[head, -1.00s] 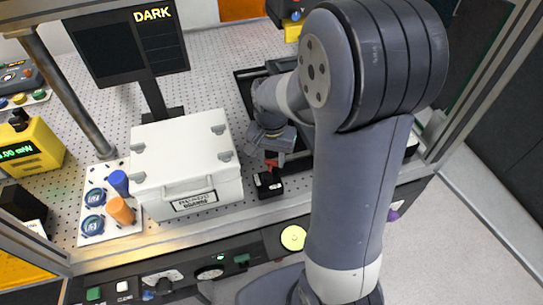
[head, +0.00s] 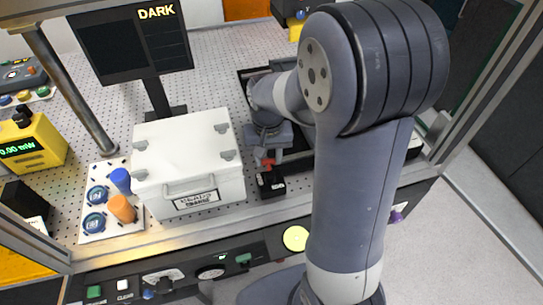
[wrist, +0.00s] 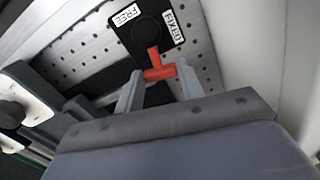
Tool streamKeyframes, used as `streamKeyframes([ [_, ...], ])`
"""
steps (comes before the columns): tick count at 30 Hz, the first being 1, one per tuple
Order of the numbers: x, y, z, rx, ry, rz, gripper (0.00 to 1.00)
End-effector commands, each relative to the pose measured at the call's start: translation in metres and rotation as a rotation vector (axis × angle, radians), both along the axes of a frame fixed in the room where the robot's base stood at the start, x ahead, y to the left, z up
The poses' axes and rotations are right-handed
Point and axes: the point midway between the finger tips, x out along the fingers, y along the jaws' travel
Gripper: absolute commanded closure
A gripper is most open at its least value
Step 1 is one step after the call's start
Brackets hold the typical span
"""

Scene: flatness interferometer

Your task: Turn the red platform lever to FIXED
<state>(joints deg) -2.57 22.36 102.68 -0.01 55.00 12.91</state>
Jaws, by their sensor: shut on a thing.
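The red platform lever (wrist: 153,58) stands on a black plate (wrist: 148,33) in the wrist view. Two white labels on the plate read FREE (wrist: 128,14) and FIXED (wrist: 172,28). My gripper (wrist: 160,73) has its two grey fingers on either side of the lever's red crosspiece and is shut on it. The lever points from the round hub toward my gripper. In the head view the lever (head: 268,161) is a small red patch above its black block (head: 271,184), partly hidden by my gripper.
A white lidded box (head: 188,165) stands close to the left of the lever. A white board with blue and orange knobs (head: 100,224) lies further left. A dark screen reading DARK (head: 157,12) stands behind the box. A control panel (head: 180,280) runs along the front edge.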

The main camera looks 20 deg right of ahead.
Motion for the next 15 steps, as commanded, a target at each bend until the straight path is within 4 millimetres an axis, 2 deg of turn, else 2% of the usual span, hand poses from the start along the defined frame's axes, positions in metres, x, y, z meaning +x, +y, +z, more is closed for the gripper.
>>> streamKeyframes([
  [6, 0.0009, 0.0046, 0.0001, 0.0, -0.002, 0.1, 0.86],
  [15, 0.001, 0.0067, 0.0004, 0.0, -0.002, 0.15, 0.86],
])
